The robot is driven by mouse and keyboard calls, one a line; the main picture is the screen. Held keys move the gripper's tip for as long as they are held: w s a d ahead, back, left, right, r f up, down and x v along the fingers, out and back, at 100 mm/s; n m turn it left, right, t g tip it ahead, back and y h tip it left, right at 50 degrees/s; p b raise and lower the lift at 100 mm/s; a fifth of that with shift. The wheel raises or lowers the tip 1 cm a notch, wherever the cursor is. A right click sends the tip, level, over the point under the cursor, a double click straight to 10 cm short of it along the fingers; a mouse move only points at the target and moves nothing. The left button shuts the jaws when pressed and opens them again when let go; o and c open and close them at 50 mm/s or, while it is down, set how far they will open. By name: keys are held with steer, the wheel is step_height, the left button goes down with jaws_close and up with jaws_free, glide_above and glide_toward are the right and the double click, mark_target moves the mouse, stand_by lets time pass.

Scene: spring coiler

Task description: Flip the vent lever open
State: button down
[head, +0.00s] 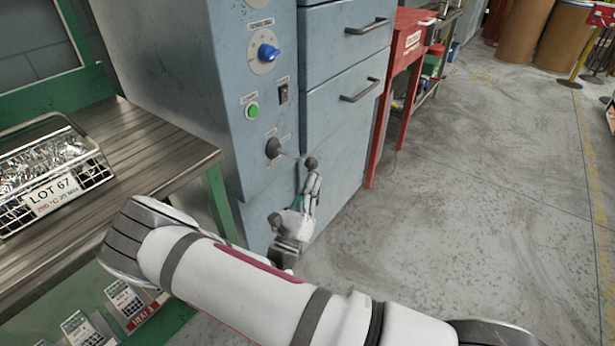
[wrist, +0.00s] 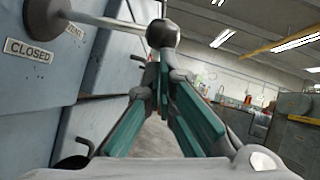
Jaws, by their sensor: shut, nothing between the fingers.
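The vent lever has a dark round hub (head: 273,148) on the front of the blue-grey cabinet. Its thin rod runs out to the right and slightly down, ending in a dark ball knob (head: 311,162). In the wrist view the rod (wrist: 105,20) crosses the top from the hub (wrist: 45,15) to the knob (wrist: 162,33). A CLOSED label (wrist: 28,50) is below the hub. My gripper (head: 312,178) is shut and empty, just below the knob. In the wrist view its teal-padded fingers (wrist: 163,62) meet right under the knob; I cannot tell whether they touch it.
Above the lever are a green button (head: 252,111), a black switch (head: 283,94) and a blue dial (head: 267,52). Drawers with handles (head: 360,90) stand to the right. A wire basket (head: 85,187) sits on the bench at left. Open floor lies at right.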

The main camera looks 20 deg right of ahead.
steer(key=r+n+y+p, duration=0.1)
steer(key=r+n+t+p, duration=0.1)
steer(key=n, duration=0.1)
steer(key=r+n+y+p, duration=0.1)
steer(key=p, duration=0.1)
steer(key=shift+s+d+r+y, duration=0.15)
steer(key=shift+s+r+y, duration=0.1)
steer(key=shift+s+y, duration=0.05)
steer(key=shift+r+n+t+y+p, duration=0.55)
steer(key=shift+n+y+p, duration=0.25)
steer(key=shift+n+p, duration=0.35)
steer(key=shift+w, duration=0.1)
steer(key=b, duration=0.1)
glide_toward(313, 167)
step_height(313, 167, down, 4)
steer(key=s, duration=0.3)
steer(key=shift+w+d+r, duration=0.1)
steer(key=shift+r, duration=0.1)
